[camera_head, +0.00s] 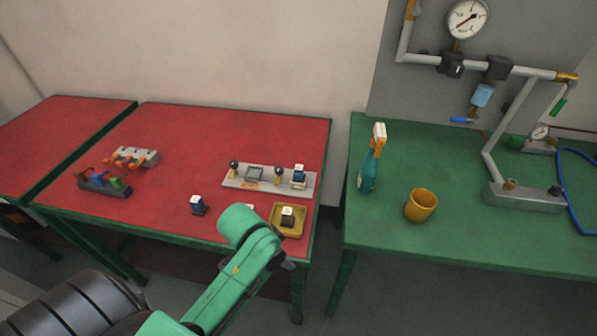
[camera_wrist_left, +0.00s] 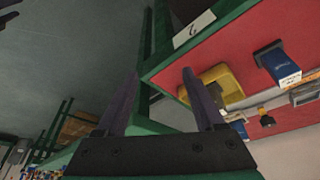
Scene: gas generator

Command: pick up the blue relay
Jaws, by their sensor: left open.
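A blue relay (camera_head: 198,206) with a white top stands on the red table (camera_head: 150,190), left of my left arm. A second blue relay (camera_head: 299,178) sits at the right end of a grey panel (camera_head: 228,183). In the left wrist view a blue relay (camera_wrist_left: 283,66) shows at the right, apart from my fingers. My left gripper (camera_wrist_left: 160,73) is open and empty near the table's edge; in the head view it is mostly hidden behind its green arm. My right gripper is not in view.
A yellow tray (camera_head: 298,231) holding a dark relay (camera_head: 288,213) lies just beyond my left gripper; the tray also shows in the left wrist view (camera_wrist_left: 226,76). A spray bottle (camera_head: 368,174) and yellow cup (camera_head: 421,207) stand on the green table (camera_head: 450,235). A gap separates the tables.

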